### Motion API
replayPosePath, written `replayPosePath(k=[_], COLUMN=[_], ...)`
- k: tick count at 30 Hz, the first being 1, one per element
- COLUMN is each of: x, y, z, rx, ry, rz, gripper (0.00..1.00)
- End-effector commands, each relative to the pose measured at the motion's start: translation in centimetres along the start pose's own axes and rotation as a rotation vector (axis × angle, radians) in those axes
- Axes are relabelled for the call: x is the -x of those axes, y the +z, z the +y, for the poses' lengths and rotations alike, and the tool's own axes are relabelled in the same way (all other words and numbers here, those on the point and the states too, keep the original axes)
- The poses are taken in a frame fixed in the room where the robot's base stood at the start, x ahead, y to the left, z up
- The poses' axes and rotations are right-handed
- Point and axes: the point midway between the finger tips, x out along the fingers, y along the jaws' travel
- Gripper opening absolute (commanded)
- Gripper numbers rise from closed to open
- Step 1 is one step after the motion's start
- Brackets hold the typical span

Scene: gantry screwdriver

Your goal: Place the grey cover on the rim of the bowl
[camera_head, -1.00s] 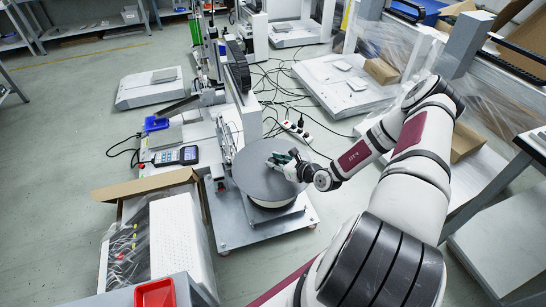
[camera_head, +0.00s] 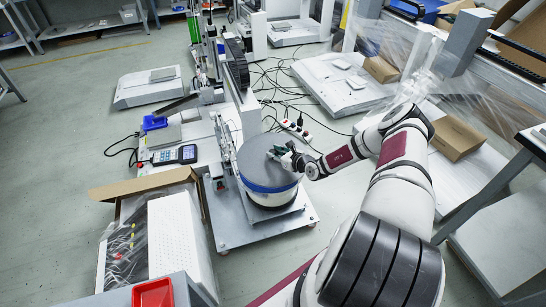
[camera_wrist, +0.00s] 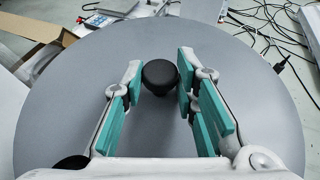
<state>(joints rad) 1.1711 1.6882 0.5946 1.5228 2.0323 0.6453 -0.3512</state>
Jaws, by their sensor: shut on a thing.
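The grey cover (camera_head: 256,167) is a round flat disc over the bowl (camera_head: 268,199), a round vessel with a blue band near its top. The cover looks about level and lined up with the bowl, with no clear gap at the front; whether the rim bears it all round I cannot tell. My gripper (camera_head: 280,153) is at the middle of the cover. In the wrist view, my gripper's teal-padded fingers (camera_wrist: 159,80) are shut on the cover's black knob (camera_wrist: 160,75). The cover fills most of that view and hides the bowl.
The bowl stands on a metal base plate (camera_head: 232,230) beside the gantry machine (camera_head: 238,75). A handheld controller (camera_head: 178,155) lies to the left. An open cardboard box (camera_head: 145,185) and a white perforated panel (camera_head: 180,240) stand at front left. Cables and a power strip (camera_head: 296,131) lie behind.

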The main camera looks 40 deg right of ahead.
Motion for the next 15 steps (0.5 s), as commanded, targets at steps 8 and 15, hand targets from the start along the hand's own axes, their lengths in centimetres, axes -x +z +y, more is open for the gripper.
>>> replayPosePath(k=[8, 15], x=[-1.9, -3.7], y=[0.7, -1.3], z=[-1.1, -1.6], rx=[0.0, -0.003], ry=[0.0, -0.002], rz=[-0.003, -0.001], gripper=[0.0, 0.0])
